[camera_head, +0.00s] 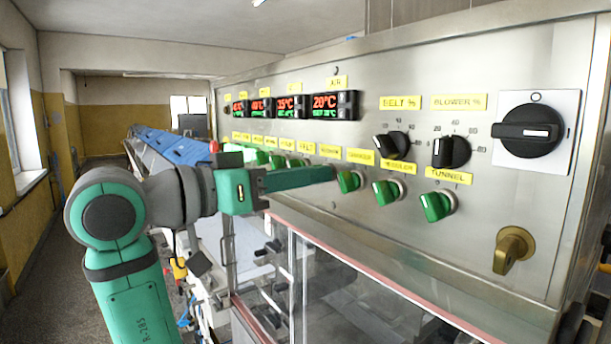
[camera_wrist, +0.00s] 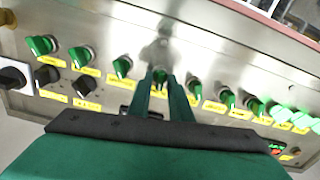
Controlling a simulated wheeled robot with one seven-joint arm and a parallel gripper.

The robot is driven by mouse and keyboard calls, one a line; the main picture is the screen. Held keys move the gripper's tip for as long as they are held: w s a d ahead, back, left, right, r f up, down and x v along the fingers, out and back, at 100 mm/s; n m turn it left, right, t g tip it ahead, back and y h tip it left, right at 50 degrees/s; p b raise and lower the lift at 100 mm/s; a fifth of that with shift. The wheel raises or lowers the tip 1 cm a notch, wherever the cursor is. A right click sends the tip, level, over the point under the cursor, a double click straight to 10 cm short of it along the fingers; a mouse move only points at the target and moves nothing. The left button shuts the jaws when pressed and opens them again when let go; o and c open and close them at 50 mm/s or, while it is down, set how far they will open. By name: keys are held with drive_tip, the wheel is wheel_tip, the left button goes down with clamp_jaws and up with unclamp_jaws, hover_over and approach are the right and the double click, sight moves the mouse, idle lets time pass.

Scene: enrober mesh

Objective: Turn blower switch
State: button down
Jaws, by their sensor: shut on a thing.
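The blower switch is a green rotary knob (camera_wrist: 160,74) in the wrist view, in a row of green knobs on the steel panel. My gripper (camera_wrist: 161,86) is shut on it, one green finger on each side. In the head view my gripper (camera_head: 326,174) reaches right to the panel and hides this knob. The small label above it is hard to read there. The knob's exact angle is mostly covered by the fingers.
Green knobs flank it, the nearest (camera_head: 349,181) just to the right. Farther right are two black dials (camera_head: 451,152), a large black main switch (camera_head: 528,130) and a brass handle (camera_head: 512,250). Temperature displays (camera_head: 325,105) sit above. A clear-sided housing (camera_head: 350,295) lies below the panel.

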drive_tip(key=shift+n, duration=2.1)
drive_tip(key=c, duration=1.8)
unclamp_jaws()
drive_tip(key=shift+c, duration=0.2)
drive_tip(key=shift+a, duration=0.1)
drive_tip(key=v, duration=1)
drive_tip(key=shift+s+a, duration=0.2)
drive_tip(key=shift+a, duration=0.1)
